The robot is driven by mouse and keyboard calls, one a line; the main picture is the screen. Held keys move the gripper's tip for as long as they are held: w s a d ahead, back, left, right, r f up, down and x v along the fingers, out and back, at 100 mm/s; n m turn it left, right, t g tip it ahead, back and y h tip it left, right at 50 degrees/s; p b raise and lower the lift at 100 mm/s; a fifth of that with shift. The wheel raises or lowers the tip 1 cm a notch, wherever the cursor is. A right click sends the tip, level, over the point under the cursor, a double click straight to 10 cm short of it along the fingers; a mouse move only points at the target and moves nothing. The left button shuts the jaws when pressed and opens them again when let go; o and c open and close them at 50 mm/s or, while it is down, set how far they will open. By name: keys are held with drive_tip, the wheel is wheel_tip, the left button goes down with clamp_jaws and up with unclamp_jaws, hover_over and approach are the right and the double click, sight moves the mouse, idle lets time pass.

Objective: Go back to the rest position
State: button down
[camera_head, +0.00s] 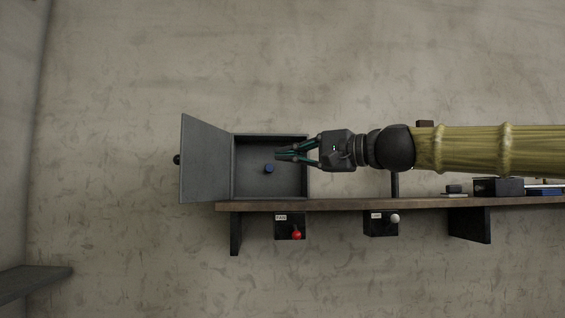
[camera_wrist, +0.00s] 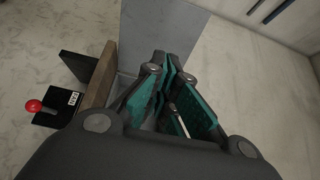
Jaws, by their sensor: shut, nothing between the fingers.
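My gripper (camera_head: 279,155) is at the end of my arm, which reaches in from the right in the head view. Its teal-padded fingers are shut with nothing between them. The fingertips are in front of or inside the open grey box (camera_head: 233,170); I cannot tell how deep. In the wrist view the closed fingers (camera_wrist: 170,80) fill the middle and hide the inside of the box.
The box's door (camera_head: 203,160) is swung open to the left. The box stands on a wooden shelf (camera_head: 345,204). Below hang a red-knobbed lever box (camera_head: 287,226) and a white-knobbed one (camera_head: 379,226). Dark boxes (camera_head: 499,187) stand at the shelf's right. Another ledge (camera_head: 35,281) is at lower left.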

drive_tip(key=shift+s+d, duration=0.35)
drive_tip(key=shift+s, duration=0.45)
